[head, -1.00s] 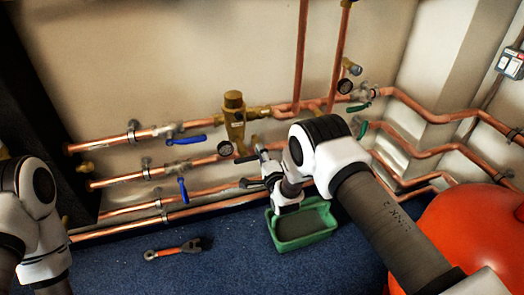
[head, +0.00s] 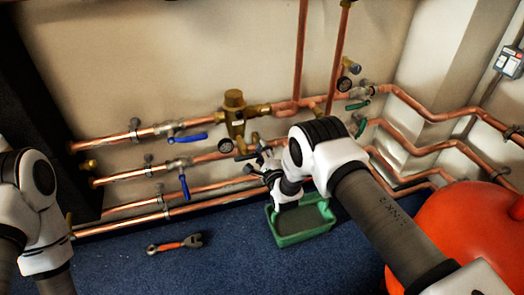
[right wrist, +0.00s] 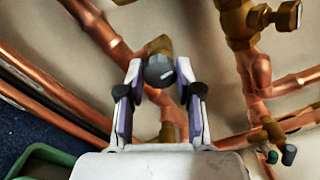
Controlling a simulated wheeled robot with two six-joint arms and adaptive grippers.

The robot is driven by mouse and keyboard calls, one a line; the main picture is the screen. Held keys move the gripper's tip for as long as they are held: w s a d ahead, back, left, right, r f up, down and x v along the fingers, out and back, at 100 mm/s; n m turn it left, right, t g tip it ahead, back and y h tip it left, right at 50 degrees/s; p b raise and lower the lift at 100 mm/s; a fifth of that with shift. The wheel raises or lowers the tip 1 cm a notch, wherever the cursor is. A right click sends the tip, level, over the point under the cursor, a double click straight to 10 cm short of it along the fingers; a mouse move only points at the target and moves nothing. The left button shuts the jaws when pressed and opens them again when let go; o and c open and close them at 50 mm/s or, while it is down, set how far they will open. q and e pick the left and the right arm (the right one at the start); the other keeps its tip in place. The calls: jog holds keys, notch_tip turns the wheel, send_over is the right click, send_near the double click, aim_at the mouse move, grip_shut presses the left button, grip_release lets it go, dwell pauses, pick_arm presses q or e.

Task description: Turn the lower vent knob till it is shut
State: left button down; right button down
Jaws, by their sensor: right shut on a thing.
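The lower vent knob (right wrist: 158,70) is a dark grey round cap with a pale mark, on a brass fitting, in the right wrist view. My right gripper (right wrist: 160,74) has one fingertip on each side of it and is shut on it. In the head view my right gripper (head: 264,160) is at the lower pipes, just below the brass mixing valve (head: 235,118), and the knob is hidden there. My left arm shows at the left edge of the head view; its gripper is out of view.
A green tray (head: 329,208) stands on the blue floor below my right gripper. A wrench (head: 175,244) lies to its left. A red vessel (head: 462,232) stands at the right.

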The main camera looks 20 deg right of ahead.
jog(key=c, duration=0.8)
grip_release()
jog(key=shift+o, duration=0.2)
jog(key=s, duration=1.2)
jog(key=shift+d, duration=0.2)
